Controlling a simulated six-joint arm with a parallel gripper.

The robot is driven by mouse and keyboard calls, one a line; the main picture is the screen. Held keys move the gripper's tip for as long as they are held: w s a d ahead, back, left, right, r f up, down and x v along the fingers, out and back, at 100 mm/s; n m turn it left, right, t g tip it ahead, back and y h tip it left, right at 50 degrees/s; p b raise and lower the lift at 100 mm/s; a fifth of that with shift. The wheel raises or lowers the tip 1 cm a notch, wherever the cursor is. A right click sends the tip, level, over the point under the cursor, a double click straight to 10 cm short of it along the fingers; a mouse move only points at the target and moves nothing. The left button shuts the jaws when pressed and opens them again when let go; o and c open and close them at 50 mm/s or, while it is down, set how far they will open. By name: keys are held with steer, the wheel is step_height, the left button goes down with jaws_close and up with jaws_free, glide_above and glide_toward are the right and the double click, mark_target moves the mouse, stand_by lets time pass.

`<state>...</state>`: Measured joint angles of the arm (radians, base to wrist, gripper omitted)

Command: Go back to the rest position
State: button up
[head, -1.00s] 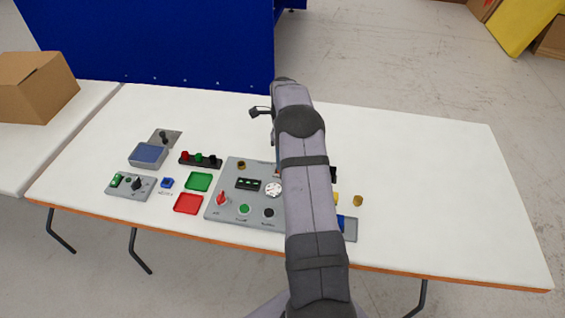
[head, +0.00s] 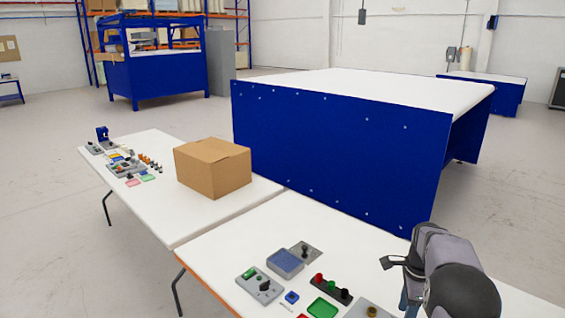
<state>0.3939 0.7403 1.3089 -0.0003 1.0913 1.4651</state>
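My arm shows at the lower right of the head view, over the near white table (head: 235,240). Only a small part of my gripper (head: 407,292) shows beside the arm, and its fingertips are hidden or cut off. I cannot tell whether it is open or shut, or whether it holds anything. On the near table, left of the arm, are a grey box with a blue top (head: 286,263), a grey control box with a green switch (head: 260,285), a strip of red, green and black buttons (head: 331,289) and a green tray (head: 323,308).
A cardboard box (head: 212,167) stands on the far white table (head: 165,225), with several small parts and panels to its left. A large blue bench (head: 340,150) stands behind the near table. The space around the visible part of my arm looks clear.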

steer(key=s+a+r+n, duration=0.3)
steer(key=s+a+n, duration=0.8)
steer(key=a+n, duration=0.15)
steer(key=s+a+f+n, duration=0.1)
steer(key=s+a+n, duration=0.3)
steer(key=s, duration=0.3)
steer(key=s+a+f+n, duration=0.1)
steer(key=s+a+n, duration=0.2)
steer(key=s+n, duration=0.3)
step_height(320, 180, down, 17)
steer(key=s+m+b, duration=0.1)
steer(key=b, duration=1.5)
steer(key=shift+s+b, duration=0.15)
steer(key=shift+b, duration=0.2)
steer(key=shift+a, duration=0.1)
